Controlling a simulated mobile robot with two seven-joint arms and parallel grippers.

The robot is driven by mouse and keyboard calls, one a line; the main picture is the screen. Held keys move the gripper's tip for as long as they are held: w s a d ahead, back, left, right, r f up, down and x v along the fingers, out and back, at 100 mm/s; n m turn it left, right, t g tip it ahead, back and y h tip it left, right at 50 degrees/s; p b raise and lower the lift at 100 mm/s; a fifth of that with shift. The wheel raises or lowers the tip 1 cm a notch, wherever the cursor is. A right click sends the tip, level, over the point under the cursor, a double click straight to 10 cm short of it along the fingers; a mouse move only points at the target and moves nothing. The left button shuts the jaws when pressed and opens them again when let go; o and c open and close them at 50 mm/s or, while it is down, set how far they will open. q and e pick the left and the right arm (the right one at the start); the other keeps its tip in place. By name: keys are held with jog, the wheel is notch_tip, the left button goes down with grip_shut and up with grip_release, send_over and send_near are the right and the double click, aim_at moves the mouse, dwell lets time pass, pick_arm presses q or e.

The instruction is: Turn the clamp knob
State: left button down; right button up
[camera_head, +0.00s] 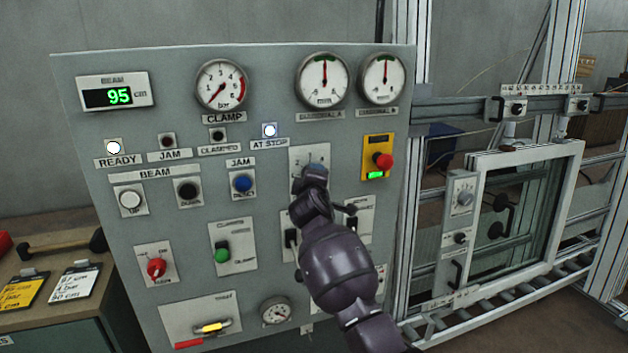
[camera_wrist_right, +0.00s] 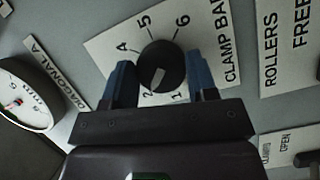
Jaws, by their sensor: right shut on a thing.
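The clamp knob is a round black dial (camera_wrist_right: 161,66) on a white plate marked CLAMP BAR, with numbers around it, seen in the right wrist view. Its pale pointer mark aims down, near the 2. My right gripper (camera_wrist_right: 160,82) is shut on the knob, with one blue finger on each side. In the head view my right gripper (camera_head: 315,178) is at the knob's plate (camera_head: 309,155) and covers the knob. The CLAMP gauge (camera_head: 221,85) has its needle toward the low end. My left gripper is not in view.
The grey panel (camera_head: 130,235) carries other controls close by: a red emergency button (camera_head: 383,160), a blue jam button (camera_head: 242,183) and a green switch (camera_head: 222,254). The BEAM display (camera_head: 115,96) reads 95 cm. READY and AT STOP lamps glow white. A framed window (camera_head: 520,210) stands at right.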

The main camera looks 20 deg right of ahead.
jog(key=o, duration=0.9)
jog(key=v, duration=1)
jog(key=shift+s+a, duration=0.15)
jog(key=shift+s, duration=0.2)
jog(key=shift+r, duration=0.15)
jog(key=s+d+f+m+g+y, duration=0.1)
jog(key=s+d+f+m+y, duration=0.1)
jog(key=s+f, duration=0.9)
jog(key=s+d+f+m+g+y, duration=0.2)
jog(key=s+f+m, duration=0.3)
jog(key=s+f, duration=0.7)
jog(key=s+d+f+m+g+y, duration=0.1)
jog(key=s+d+f+m+g, duration=0.1)
jog(key=s+f, duration=0.9)
jog(key=s+d+m, duration=0.1)
jog(key=s+d, duration=0.1)
jog(key=s, duration=0.1)
jog(key=shift+s+f+y, duration=0.3)
jog(key=shift+y, duration=0.1)
